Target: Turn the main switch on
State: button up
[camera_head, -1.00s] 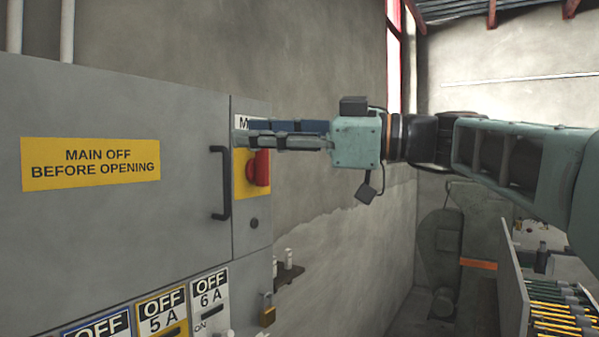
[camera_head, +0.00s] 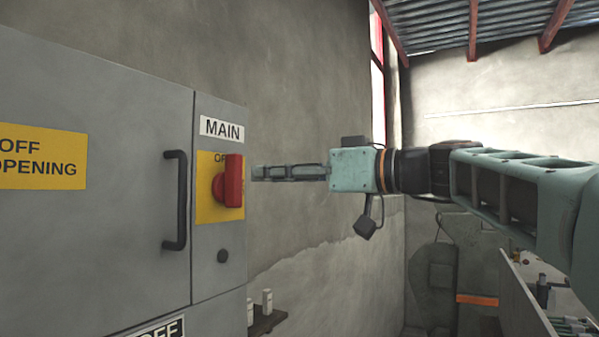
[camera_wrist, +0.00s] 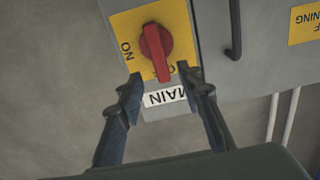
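The main switch is a red rotary knob (camera_head: 232,182) on a yellow plate (camera_head: 206,206) under a "MAIN" label on the grey cabinet. Its handle stands about upright in the head view, towards the OFF mark. The wrist view shows the knob (camera_wrist: 156,50) upside down, with ON at its left and OFF partly hidden by the handle. My gripper (camera_head: 254,173) is level with the knob and just right of it in the head view. In the wrist view my gripper (camera_wrist: 164,80) is open and empty, its fingers spread with the handle's end between their tips; contact cannot be told.
A black door handle (camera_head: 177,200) stands out left of the switch. A shelf (camera_head: 268,320) with small white items is on the wall, lower right of the cabinet.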

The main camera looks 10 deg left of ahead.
aim_at(240, 175)
jog(key=p+x, duration=0.2)
jog(key=x, duration=0.5)
jog(key=shift+p, duration=0.3)
jog(key=shift+d, duration=0.1)
grip_shut()
